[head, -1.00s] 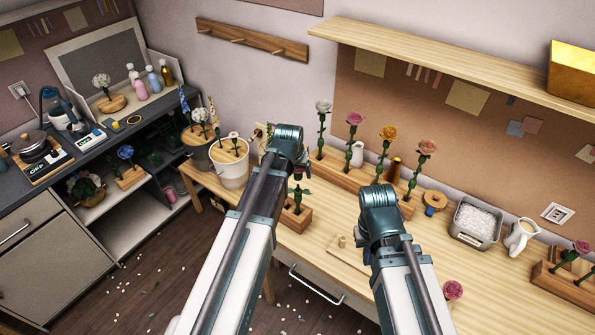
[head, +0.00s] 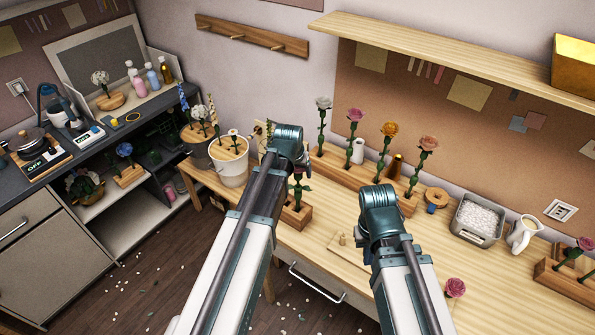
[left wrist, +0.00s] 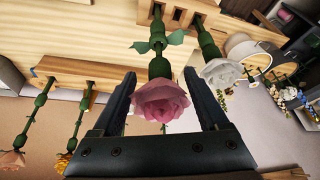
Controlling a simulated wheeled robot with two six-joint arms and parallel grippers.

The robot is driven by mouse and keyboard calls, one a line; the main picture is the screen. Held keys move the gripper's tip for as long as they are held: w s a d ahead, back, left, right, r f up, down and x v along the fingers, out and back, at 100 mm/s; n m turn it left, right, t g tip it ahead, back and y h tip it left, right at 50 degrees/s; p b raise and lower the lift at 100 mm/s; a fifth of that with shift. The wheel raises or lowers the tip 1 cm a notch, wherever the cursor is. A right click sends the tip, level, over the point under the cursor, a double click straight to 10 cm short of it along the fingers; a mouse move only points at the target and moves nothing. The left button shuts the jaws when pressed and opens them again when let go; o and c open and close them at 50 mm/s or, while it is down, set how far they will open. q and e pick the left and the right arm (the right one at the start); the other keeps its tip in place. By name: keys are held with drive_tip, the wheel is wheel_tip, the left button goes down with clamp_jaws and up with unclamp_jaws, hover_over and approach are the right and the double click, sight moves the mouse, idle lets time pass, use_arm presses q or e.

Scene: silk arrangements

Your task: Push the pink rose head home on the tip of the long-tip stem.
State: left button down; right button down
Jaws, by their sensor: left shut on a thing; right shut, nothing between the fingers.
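The pink rose head (left wrist: 160,100) is between the two fingers of my left gripper (left wrist: 163,108) in the left wrist view. A green stem with leaves (left wrist: 158,42) runs from the rose head toward a wooden block. Rose head and stem look in line, but how far the tip sits inside is hidden. In the head view the leafy stem (head: 297,188) stands upright in the small wooden block (head: 297,216), under my left gripper (head: 302,167). My right gripper (head: 366,238) is shut and empty over the table, mostly hidden behind its wrist.
A rack (head: 345,174) with several upright roses stands behind. A small board with a peg (head: 342,240) lies between my arms. A tray of white grains (head: 480,221), a jug (head: 521,235) and another rose block (head: 567,283) stand right.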

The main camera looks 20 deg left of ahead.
sight(297, 178)
use_arm(q)
drive_tip(key=shift+f+b, duration=2.1)
idle(1.5)
idle(0.4)
unclamp_jaws()
